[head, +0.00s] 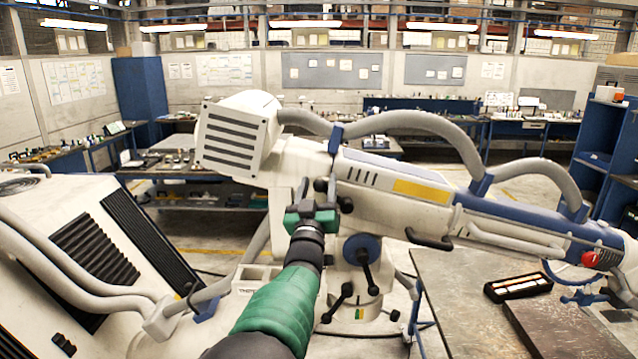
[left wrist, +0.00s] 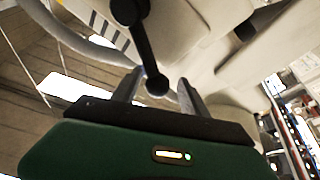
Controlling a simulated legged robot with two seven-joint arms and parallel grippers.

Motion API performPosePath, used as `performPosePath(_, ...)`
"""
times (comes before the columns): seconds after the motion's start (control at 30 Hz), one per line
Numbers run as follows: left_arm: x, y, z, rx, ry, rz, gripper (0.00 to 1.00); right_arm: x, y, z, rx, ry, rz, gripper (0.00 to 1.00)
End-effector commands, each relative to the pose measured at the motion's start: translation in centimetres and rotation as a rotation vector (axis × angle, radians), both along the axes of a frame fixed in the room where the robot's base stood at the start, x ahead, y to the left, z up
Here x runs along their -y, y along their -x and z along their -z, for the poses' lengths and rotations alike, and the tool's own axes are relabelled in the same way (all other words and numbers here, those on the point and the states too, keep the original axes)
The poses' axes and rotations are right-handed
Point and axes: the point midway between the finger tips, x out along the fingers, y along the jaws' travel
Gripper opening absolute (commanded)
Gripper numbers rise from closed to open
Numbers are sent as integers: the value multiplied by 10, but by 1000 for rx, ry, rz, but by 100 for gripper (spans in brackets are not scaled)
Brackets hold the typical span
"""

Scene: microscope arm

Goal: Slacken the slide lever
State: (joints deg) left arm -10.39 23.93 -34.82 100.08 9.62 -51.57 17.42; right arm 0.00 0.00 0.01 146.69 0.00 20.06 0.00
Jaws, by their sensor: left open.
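The white microscope arm (head: 400,187) stretches across the middle of the head view. In the left wrist view a black lever (left wrist: 145,45) with a ball end hangs down, and the ball lies between the two fingers of my left gripper (left wrist: 158,88). The fingers are apart, with gaps visible beside the ball. In the head view my left gripper (head: 312,203) is at the arm's near side, among small black knobs. There I cannot tell which black part is the slide lever. My right gripper is not in view.
A blue hub with black spoked handles (head: 362,250) sits just right of and below my left gripper. A black crank handle (head: 430,239) sticks out further right. A workbench (head: 455,300) with a small tray (head: 518,287) stands at the lower right. A vented white cabinet (head: 75,255) stands left.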

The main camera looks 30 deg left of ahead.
Motion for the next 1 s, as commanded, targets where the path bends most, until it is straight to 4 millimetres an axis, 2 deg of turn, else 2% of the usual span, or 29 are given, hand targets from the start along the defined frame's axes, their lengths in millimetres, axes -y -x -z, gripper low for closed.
performPosePath(0.07, 0, -1, 1, -1, 0, 0, 49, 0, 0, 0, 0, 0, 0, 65)
performPosePath(0.43, 1, -2, 1, -2, -1, 1, 1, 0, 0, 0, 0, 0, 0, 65)
performPosePath(1.0, 0, -1, 2, -5, -1, -1, 0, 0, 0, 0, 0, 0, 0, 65)
